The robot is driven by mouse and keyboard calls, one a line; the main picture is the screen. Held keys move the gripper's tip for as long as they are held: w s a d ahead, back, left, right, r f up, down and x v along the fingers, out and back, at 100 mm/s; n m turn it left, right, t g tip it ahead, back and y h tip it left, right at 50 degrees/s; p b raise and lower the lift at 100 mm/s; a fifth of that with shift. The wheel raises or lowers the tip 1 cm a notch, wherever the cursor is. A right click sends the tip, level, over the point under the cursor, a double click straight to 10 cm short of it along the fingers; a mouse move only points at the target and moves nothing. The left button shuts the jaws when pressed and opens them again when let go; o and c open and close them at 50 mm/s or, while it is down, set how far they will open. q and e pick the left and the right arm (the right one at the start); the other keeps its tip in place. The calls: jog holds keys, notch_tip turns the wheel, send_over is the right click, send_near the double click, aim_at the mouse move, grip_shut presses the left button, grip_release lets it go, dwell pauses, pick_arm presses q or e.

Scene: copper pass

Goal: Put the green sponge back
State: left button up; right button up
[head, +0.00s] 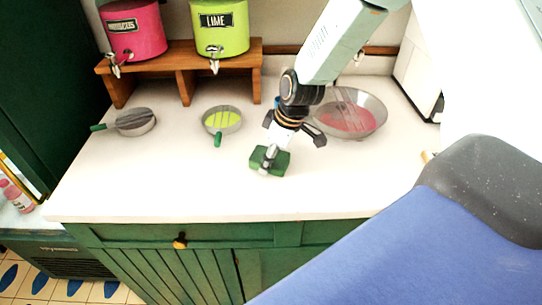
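The green sponge (281,163) is a dark green block over the white counter, near the middle of the head view. My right gripper (268,158) comes down from the upper right with its tip end at the sponge. Grey metal parts lie over the sponge's left and middle. Black gripper links spread to both sides above it. I cannot tell whether the fingers are shut on the sponge or only at it, nor whether it touches the counter. My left gripper is not in view.
On the counter (150,190) stand a grey pan (136,122), a pan with yellow-green contents (222,120) and a larger bowl with red contents (350,118). A wooden shelf (185,84) holds pink (133,32) and lime (220,38) dispensers. The counter's front left is clear.

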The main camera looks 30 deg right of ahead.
aim_at(282, 159)
jog(key=shift+o, duration=1.4)
jog(key=shift+a, duration=0.1)
jog(key=shift+o, duration=0.6)
jog(key=shift+d, duration=0.2)
jog(key=shift+r, duration=0.1)
jog(key=shift+a+r+p, duration=0.1)
jog(key=shift+r+p, duration=0.1)
jog(key=shift+p, duration=0.1)
jog(key=p+v, duration=0.5)
jog(key=v, duration=0.7)
jog(key=shift+f, duration=0.15)
